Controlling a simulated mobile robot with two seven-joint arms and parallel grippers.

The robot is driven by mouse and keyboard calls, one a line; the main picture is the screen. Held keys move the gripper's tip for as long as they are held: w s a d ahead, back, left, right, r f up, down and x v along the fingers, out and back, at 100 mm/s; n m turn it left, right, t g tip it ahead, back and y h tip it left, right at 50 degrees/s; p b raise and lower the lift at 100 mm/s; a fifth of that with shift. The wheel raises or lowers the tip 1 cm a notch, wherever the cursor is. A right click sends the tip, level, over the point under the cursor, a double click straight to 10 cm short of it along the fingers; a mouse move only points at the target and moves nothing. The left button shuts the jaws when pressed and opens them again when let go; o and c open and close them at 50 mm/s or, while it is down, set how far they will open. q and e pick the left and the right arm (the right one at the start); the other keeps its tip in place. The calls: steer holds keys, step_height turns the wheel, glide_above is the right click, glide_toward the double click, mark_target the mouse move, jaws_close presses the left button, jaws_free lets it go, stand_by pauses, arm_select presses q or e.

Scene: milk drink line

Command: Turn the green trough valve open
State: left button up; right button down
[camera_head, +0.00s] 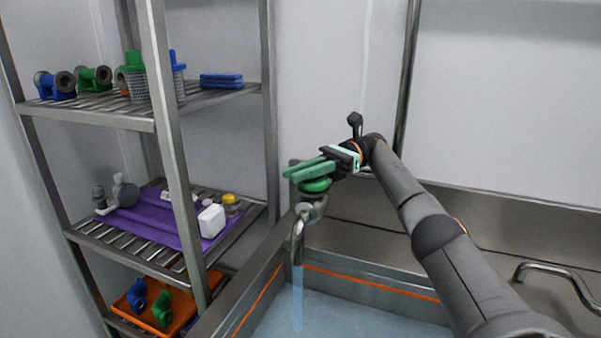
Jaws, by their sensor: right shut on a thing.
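The green trough valve (315,186) is a round green handle on top of a metal tap (306,211) at the trough's back left corner. A blue stream of water (297,290) runs from the tap's spout down into the trough (365,288). My right gripper (302,171) reaches in from the right with its pale green fingers at the valve handle, shut on it. The fingers hide part of the handle's top. My left gripper is not in view.
A metal rack (168,130) stands close on the left, with blue and green fittings on top, a purple mat (155,222) in the middle and an orange tray (160,312) below. A vertical pipe (408,75) rises behind my right arm. A bent metal pipe (560,272) is at the right.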

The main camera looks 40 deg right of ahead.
steer(key=c, duration=0.9)
jaws_free()
steer(key=shift+o, duration=0.2)
steer(key=shift+r, duration=0.5)
step_height(320, 180, up, 2)
steer(key=shift+s+a+r, duration=0.1)
steer(key=shift+r, duration=0.05)
steer(key=s+a+r+b, duration=0.3)
steer(key=s+a+r, duration=0.5)
steer(key=s+r, duration=0.1)
steer(key=shift+s+a+r, duration=0.25)
steer(key=shift+s+r, duration=0.1)
steer(key=shift+s, duration=0.55)
